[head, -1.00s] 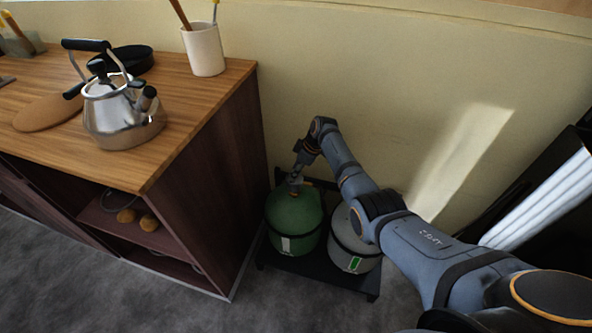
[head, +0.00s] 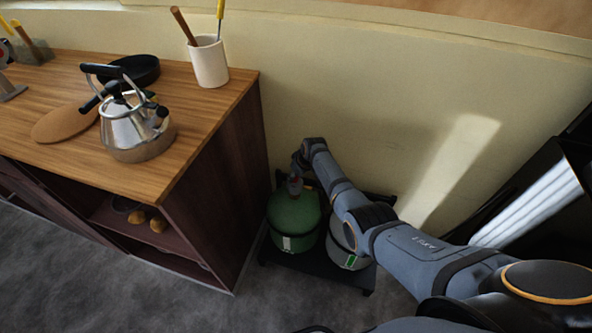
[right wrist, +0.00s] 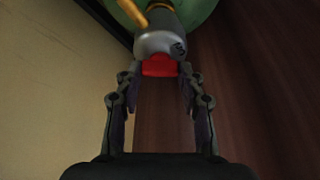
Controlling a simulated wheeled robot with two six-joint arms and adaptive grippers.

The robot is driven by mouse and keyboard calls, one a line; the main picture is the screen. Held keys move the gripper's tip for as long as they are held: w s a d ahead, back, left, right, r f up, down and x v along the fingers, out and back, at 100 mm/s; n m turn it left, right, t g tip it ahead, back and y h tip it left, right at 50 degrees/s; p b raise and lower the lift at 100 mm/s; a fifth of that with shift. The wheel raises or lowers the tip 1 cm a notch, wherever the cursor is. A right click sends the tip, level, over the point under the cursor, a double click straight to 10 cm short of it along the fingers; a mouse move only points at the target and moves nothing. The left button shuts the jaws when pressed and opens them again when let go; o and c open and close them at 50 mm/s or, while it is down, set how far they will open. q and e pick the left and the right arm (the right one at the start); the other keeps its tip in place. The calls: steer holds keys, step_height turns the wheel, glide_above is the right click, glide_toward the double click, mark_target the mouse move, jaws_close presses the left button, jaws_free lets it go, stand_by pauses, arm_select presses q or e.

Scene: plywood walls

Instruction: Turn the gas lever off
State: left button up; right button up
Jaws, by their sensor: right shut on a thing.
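The green gas bottle (head: 293,217) stands on a dark low stand beside the wooden counter. In the right wrist view, a grey regulator (right wrist: 158,42) sits on the green bottle, with a red lever (right wrist: 159,67) on its near side. My right gripper (right wrist: 158,75) has a fingertip on each side of the red lever and is shut on it. In the head view my right gripper (head: 295,187) is at the top of the green bottle, and the lever is too small to make out there. My left gripper is not in view.
A grey gas bottle (head: 341,250) stands right of the green one, partly behind my arm. The counter (head: 205,120) rises close on the left, with a kettle (head: 135,128) and a white utensil pot (head: 209,62). The wall is close behind. An orange hose (right wrist: 131,14) leaves the regulator.

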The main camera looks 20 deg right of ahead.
steer(key=m+h+p, duration=0.1)
steer(key=m, duration=0.1)
steer(key=shift+a+r+m, duration=0.1)
steer(key=shift+a+m, duration=0.05)
steer(key=shift+m, duration=0.25)
steer(key=m+h, duration=0.1)
steer(key=m, duration=0.1)
steer(key=shift+m+t, duration=0.3)
steer(key=m, duration=0.1)
steer(key=m+h, duration=0.1)
steer(key=shift+a+f+m+b, duration=0.1)
steer(key=shift+f+m+b, duration=0.1)
steer(key=shift+m+b, duration=0.1)
steer(key=shift+m+g+h+b, duration=0.4)
steer(key=shift+m+h+b, duration=0.45)
steer(key=shift+m, duration=0.75)
steer(key=shift+r, duration=0.1)
steer(key=o, duration=1.2)
steer(key=shift+a+r, duration=0.1)
